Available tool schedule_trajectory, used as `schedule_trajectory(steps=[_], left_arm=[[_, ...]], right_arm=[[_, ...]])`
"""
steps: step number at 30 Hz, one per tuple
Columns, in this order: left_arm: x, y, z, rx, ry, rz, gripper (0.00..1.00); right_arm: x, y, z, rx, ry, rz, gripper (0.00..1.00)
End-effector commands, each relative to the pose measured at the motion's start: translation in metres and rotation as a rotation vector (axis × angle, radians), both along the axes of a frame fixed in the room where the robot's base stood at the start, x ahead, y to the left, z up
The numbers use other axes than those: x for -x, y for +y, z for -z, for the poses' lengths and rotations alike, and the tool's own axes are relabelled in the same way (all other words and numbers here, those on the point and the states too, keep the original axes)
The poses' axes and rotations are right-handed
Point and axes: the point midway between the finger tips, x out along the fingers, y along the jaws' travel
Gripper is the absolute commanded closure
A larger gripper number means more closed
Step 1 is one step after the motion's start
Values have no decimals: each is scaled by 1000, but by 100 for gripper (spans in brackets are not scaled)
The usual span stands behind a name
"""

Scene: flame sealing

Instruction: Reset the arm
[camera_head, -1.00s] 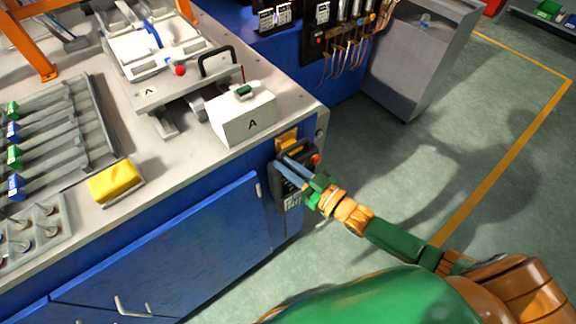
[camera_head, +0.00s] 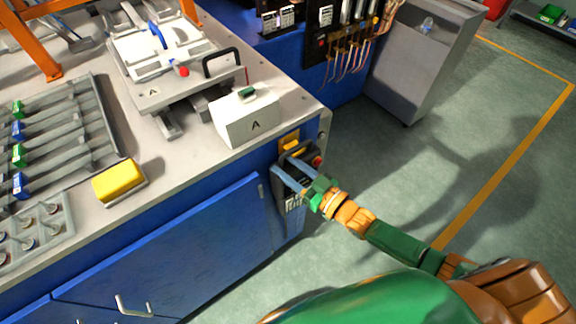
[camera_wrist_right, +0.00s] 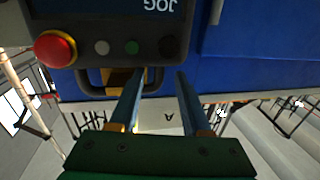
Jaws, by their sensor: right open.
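A dark control pendant (camera_head: 295,195) with a red button hangs at the corner of the blue bench, below a yellow bracket (camera_head: 289,141). In the right wrist view the pendant (camera_wrist_right: 112,22) shows upside down, with a red button (camera_wrist_right: 54,49), a screen edge reading JOG and a dark handle (camera_wrist_right: 92,84). My right gripper (camera_head: 283,164) is open at the pendant. In the wrist view its two blue fingers (camera_wrist_right: 160,76) are apart with nothing gripped between them; one finger overlaps the handle's end. Whether it touches cannot be told. My left gripper is out of view.
A grey cabinet (camera_head: 412,60) stands behind. Open floor (camera_head: 470,150) lies to the right.

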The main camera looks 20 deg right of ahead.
Motion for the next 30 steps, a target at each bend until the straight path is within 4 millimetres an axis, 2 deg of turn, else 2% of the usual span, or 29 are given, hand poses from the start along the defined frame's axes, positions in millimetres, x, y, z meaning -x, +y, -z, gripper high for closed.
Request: schedule_trajectory(steps=[3, 9, 12, 16, 18, 20, 23, 24, 26, 27, 29, 30], left_arm=[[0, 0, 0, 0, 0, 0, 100], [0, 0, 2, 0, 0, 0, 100], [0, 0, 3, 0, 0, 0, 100], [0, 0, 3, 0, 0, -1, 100], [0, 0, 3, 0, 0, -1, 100], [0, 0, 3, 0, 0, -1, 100], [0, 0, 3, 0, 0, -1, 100], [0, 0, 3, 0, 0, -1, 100], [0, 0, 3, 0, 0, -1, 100], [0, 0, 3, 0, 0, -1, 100], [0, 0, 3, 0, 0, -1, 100], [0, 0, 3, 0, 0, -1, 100]], right_arm=[[8, -6, 3, 3, 5, 2, 48], [46, -26, 2, 3, 4, 0, 48], [57, -33, 1, 2, 1, 0, 48], [62, -35, -1, 2, -1, -1, 48], [61, -38, 7, 16, 15, 13, 48], [60, -47, 32, 61, 71, 56, 48], [73, -76, 112, 196, 279, 177, 48], [88, -88, 151, 258, 394, 225, 48], [123, -100, 205, 339, 577, 280, 48], [151, -104, 237, 387, 699, 301, 48], [198, -104, 275, 446, 876, 315, 48], [229, -101, 295, 478, 983, 312, 48]])
